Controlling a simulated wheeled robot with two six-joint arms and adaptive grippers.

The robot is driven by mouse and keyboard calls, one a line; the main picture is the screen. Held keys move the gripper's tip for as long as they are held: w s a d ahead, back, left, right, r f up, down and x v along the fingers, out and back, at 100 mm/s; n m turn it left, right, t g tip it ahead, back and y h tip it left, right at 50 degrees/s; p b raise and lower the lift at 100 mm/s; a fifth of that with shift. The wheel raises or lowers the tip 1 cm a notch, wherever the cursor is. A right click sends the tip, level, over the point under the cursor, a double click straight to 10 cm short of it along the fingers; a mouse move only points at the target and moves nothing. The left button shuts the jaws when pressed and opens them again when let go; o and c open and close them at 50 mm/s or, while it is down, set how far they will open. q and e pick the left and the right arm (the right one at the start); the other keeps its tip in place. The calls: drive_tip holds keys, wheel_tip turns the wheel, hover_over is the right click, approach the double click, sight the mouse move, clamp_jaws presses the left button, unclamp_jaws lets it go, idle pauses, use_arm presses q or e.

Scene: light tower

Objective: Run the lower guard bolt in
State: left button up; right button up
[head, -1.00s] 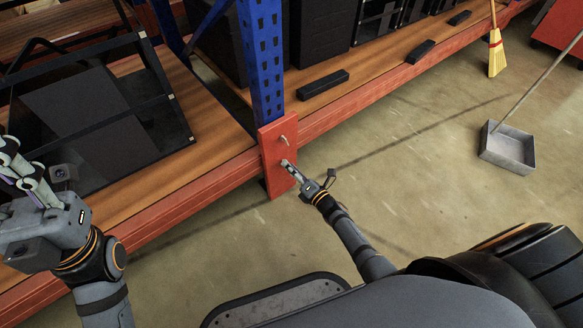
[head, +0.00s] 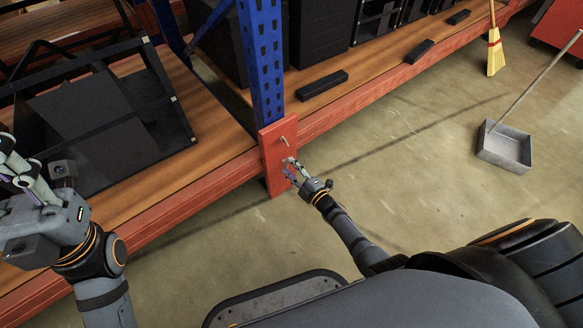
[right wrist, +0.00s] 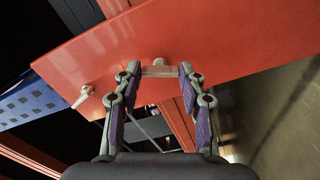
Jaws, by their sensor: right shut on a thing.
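The red guard plate (head: 276,166) stands at the foot of the blue rack upright and also fills the top of the right wrist view (right wrist: 240,45). The upper bolt (head: 284,140) sticks out of the plate, clear of my grippers; it shows at left in the right wrist view (right wrist: 82,95). My right gripper (head: 290,168) is at the plate, shut on the lower bolt (right wrist: 158,69), whose head lies between the fingertips. How deep the bolt sits is hard to tell. My left gripper (head: 14,165) is at the left edge, away from the plate, its fingers partly cut off.
The blue upright (head: 262,60) rises behind the plate. Wooden shelves with a red-orange beam (head: 330,118) run to both sides, with a black-framed case (head: 100,110) on the left one. A dustpan (head: 505,147) and broom (head: 494,50) stand at right. The floor between is clear.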

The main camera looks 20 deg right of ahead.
drive_tip(key=m+p, duration=0.1)
drive_tip(key=m, duration=0.8)
drive_tip(key=m+p, duration=0.1)
drive_tip(key=m, duration=0.8)
drive_tip(key=m+p, duration=0.1)
drive_tip(key=m, duration=0.8)
drive_tip(key=shift+s+a+f+m, duration=0.1)
drive_tip(key=shift+s+f+m, duration=0.1)
drive_tip(key=shift+s+m, duration=0.15)
drive_tip(key=shift+m, duration=0.25)
drive_tip(key=o, duration=1)
drive_tip(key=shift+o, duration=0.8)
drive_tip(key=shift+w, duration=0.1)
drive_tip(key=shift+r, duration=0.15)
